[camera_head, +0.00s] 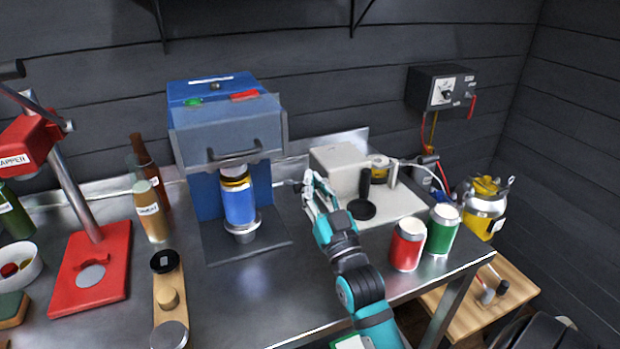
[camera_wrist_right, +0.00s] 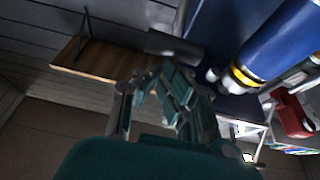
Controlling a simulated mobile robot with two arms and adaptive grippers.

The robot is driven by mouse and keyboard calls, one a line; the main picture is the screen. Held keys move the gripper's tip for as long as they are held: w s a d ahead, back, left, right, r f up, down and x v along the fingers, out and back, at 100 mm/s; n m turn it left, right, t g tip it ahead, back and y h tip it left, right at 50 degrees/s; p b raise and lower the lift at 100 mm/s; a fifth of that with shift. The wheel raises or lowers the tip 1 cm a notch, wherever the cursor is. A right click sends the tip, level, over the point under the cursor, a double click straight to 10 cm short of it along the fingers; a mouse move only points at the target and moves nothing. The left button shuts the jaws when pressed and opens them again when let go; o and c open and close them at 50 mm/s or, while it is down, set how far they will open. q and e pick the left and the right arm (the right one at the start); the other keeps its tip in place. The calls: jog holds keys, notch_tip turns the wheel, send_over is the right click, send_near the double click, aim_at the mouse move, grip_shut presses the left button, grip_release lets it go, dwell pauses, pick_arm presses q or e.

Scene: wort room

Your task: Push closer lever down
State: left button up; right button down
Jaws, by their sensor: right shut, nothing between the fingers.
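A blue machine (camera_head: 225,108) stands at the back of the steel bench. It has a green and a red button on top and a dark handle bar (camera_head: 235,151) across its front; I take this as the closer's lever. A blue can (camera_head: 239,204) with a gold band stands upright under its head. The can also shows in the right wrist view (camera_wrist_right: 285,42). My right gripper (camera_head: 308,188) is shut and empty, above the bench right of the can, apart from it and lower than the handle. Its fingers show in the right wrist view (camera_wrist_right: 165,92). My left gripper is out of view.
A red capper (camera_head: 92,268) and brown bottles (camera_head: 150,222) stand left. A pale device (camera_head: 345,172) with a black handle is just right of my gripper. A red can (camera_head: 407,245) and green can (camera_head: 441,229) stand near the bench's right edge.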

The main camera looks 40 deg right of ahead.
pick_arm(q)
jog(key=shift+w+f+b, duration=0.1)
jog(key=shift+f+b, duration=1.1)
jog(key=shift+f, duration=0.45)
pick_arm(e)
jog(key=shift+t, duration=0.4)
jog(key=shift+s+a+f, duration=0.1)
jog(key=shift+s+f, duration=0.15)
jog(key=shift+f, duration=0.4)
jog(key=shift+s+f, duration=0.2)
jog(key=shift+f, duration=0.4)
jog(key=shift+s+a+f, duration=0.1)
jog(key=shift+s+f, duration=0.15)
jog(key=shift+f, duration=0.4)
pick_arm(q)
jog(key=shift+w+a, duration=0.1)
